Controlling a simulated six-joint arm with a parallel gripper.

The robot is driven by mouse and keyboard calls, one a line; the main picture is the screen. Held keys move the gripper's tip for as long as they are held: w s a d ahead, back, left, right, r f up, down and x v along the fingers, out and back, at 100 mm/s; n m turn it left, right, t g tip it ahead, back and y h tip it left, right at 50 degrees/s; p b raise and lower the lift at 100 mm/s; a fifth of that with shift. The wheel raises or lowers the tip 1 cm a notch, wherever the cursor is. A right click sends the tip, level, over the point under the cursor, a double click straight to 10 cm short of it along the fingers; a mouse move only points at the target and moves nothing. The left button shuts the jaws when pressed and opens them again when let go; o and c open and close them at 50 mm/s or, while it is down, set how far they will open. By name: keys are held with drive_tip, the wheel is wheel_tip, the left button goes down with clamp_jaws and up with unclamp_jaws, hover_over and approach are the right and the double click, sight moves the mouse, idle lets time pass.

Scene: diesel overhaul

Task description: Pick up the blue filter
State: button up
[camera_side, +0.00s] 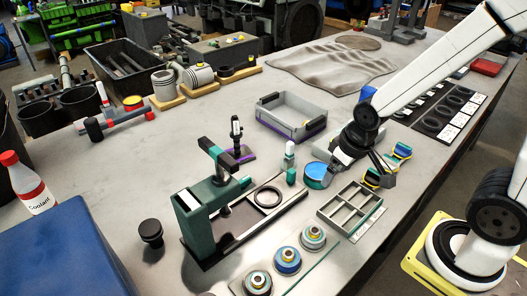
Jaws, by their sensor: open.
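Three round parts with metal centres stand in a row on a clear strip at the front. The middle one is the blue filter (287,261), with a pale rim. A teal one (312,238) is behind it to the right, and a darker one (258,281) is in front to the left. My gripper (354,165) is open over the table behind the filter row, apart from it. A bright blue disc-topped part (315,175) is close beside my gripper; I cannot tell whether they touch.
A grey divided tray (348,211) stands just right of the filters. A green press (203,208) stands to their left, with a dark ring (267,197) beside it. A grey bin (289,112) is behind. Yellow-and-teal parts (401,151) lie right of my gripper.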

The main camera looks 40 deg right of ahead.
drive_tip(key=w+d+r+m+t+h, duration=0.2)
drive_tip(key=w+d+t, duration=0.1)
drive_tip(key=w+d, duration=1.05)
drive_tip(key=m+t+h, duration=0.3)
drive_tip(key=t+h, duration=0.1)
drive_tip(key=t, duration=0.3)
hover_over(368, 93)
drive_tip(key=s+d, duration=0.1)
drive_tip(key=d, duration=0.1)
drive_tip(key=shift+s+a+f, duration=0.15)
drive_tip(key=shift+f, duration=0.2)
drive_tip(key=shift+g+y, duration=0.3)
drive_tip(key=shift+f, duration=2.2)
drive_tip(key=shift+w+f, duration=0.2)
drive_tip(key=shift+f, duration=0.55)
drive_tip(key=shift+w+f, duration=0.2)
drive_tip(key=shift+f, duration=0.55)
drive_tip(key=shift+x, duration=1.1)
drive_tip(key=shift+r, duration=0.1)
